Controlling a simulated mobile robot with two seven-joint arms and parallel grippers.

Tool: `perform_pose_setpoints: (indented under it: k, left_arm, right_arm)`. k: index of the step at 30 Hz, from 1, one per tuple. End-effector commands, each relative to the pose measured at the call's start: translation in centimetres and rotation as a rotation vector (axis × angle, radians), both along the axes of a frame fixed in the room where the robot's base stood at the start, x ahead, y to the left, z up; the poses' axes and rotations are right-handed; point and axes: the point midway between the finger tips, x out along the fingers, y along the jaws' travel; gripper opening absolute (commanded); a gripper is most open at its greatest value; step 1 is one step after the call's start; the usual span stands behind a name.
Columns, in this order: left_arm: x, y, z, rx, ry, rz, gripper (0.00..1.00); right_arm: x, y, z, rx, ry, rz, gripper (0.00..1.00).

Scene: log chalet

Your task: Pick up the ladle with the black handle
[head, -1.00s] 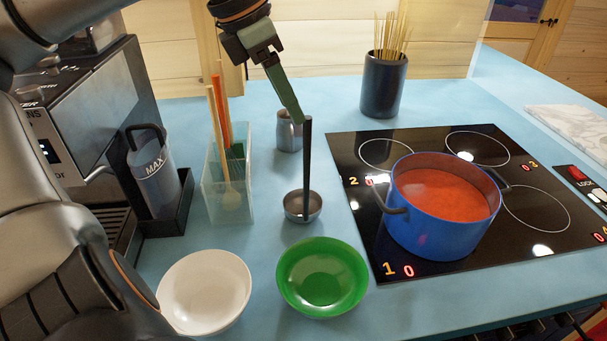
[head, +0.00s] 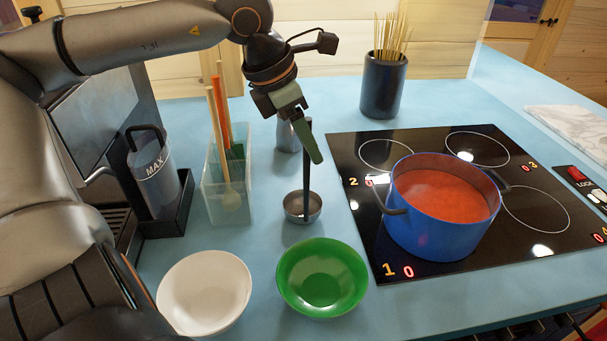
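The ladle has a long black handle (head: 306,180) standing upright and a small round metal bowl (head: 291,207) resting on the blue counter. My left gripper (head: 316,155) reaches down from above, its green fingers at the upper part of the handle. They overlap the handle in the picture, and the handle's top shows beside them. The fingers are seen edge-on, so I cannot tell whether they are around the handle, touching it, open or shut. My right gripper is not in view.
A metal cup (head: 284,137) stands behind the ladle. A clear utensil holder (head: 213,208) is to its left. A green bowl (head: 322,303) and a white bowl (head: 205,318) are in front. A blue pot (head: 433,238) of red soup sits on the black cooktop (head: 341,145) at right.

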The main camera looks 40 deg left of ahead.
Motion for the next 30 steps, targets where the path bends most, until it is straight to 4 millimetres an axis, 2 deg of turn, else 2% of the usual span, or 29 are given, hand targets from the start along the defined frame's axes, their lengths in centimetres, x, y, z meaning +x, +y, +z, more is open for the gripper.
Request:
perform_pose_setpoints:
  k: [2,12,30]
  left_arm:
    - [0.0,0.01,0.02,0.0,0.0,0.0,0.39]
    - [0.0,0.02,0.05,0.0,0.0,0.0,0.01]
    - [0.05,0.03,0.25,0.001,-0.003,0.001,0.0]
  right_arm:
    - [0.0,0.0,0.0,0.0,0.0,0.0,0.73]
    - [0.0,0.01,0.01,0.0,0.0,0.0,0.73]
    - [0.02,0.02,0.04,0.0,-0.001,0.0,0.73]
